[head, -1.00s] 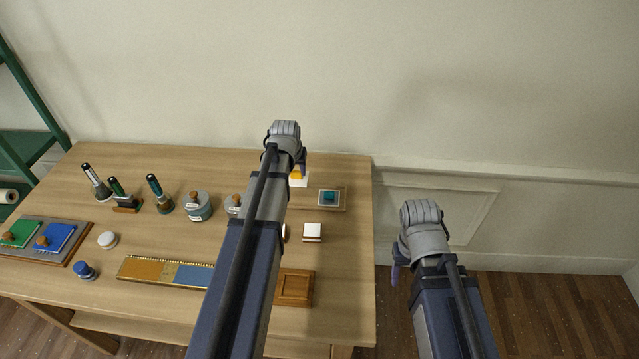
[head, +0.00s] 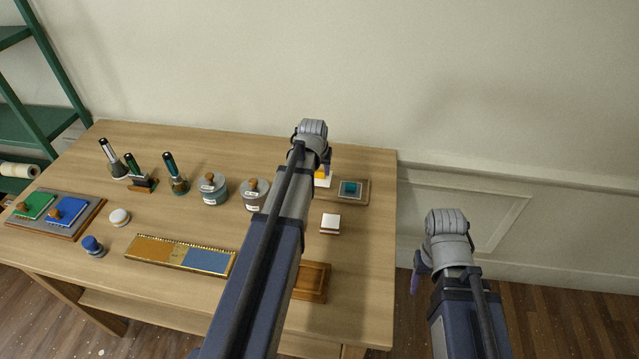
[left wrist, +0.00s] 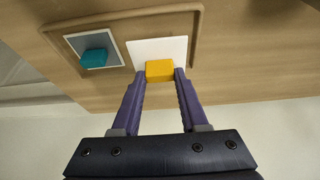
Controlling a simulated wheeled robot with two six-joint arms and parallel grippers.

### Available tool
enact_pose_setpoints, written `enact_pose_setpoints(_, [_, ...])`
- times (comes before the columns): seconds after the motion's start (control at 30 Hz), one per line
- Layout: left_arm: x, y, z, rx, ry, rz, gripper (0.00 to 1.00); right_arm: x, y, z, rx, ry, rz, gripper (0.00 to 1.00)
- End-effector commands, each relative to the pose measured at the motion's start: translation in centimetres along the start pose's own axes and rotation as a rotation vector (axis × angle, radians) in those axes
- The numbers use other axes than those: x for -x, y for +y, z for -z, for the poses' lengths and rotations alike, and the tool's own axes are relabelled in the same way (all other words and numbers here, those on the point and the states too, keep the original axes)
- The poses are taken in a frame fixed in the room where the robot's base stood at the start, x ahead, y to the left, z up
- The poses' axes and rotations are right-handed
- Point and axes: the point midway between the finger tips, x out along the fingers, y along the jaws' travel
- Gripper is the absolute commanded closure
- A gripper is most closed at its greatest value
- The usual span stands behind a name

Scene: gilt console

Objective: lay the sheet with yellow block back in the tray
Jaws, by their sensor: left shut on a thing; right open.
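My left gripper (head: 326,168) is shut on the yellow block (left wrist: 159,71), which sits on a white sheet (left wrist: 150,50). In the head view the sheet (head: 322,182) shows only in part beside my left arm. The shallow wooden tray (head: 364,198) is at the table's back right, its left part hidden by my gripper. In the left wrist view the white sheet appears inside the tray's rim (left wrist: 199,25), beside a grey sheet with a teal block (left wrist: 94,58). I cannot tell whether the sheet touches the tray floor. My right gripper (head: 416,280) is open, off the table's right side.
A white-topped block (head: 330,223) stands in front of the tray. A wooden box (head: 314,282) is nearer, partly behind my left arm. Lidded jars (head: 213,189), stamps and a gold-and-blue panel (head: 180,255) fill the left. The table's right front is clear.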

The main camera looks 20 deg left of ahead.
Motion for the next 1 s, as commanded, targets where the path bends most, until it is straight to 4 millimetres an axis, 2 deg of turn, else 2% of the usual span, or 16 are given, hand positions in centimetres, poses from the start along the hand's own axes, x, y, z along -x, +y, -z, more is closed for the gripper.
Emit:
enact_pose_setpoints(0.17, [-0.7,0.0,-0.3,0.0,0.0,0.0,1.0,-0.7,-0.1,0.0,0.0,0.0,0.0,0.4])
enact_pose_setpoints(0.43, [-3.5,0.0,-1.4,0.0,0.0,0.0,1.0,-3.8,-0.4,0.2,0.0,0.0,0.0,0.4])
enact_pose_setpoints(0.87, [-3.8,0.0,-1.6,0.0,0.0,0.0,1.0,-4.0,-0.4,0.2,0.0,0.0,0.0,0.4])
enact_pose_setpoints(0.9, [-3.7,0.0,-1.5,0.0,0.0,0.0,0.54,-4.0,-0.4,0.2,0.0,0.0,0.0,0.4])
enact_pose_setpoints(1.0, [-3.6,0.0,-1.5,0.0,0.0,0.0,0.43,-3.9,-0.4,0.2,0.0,0.0,0.0,0.4])
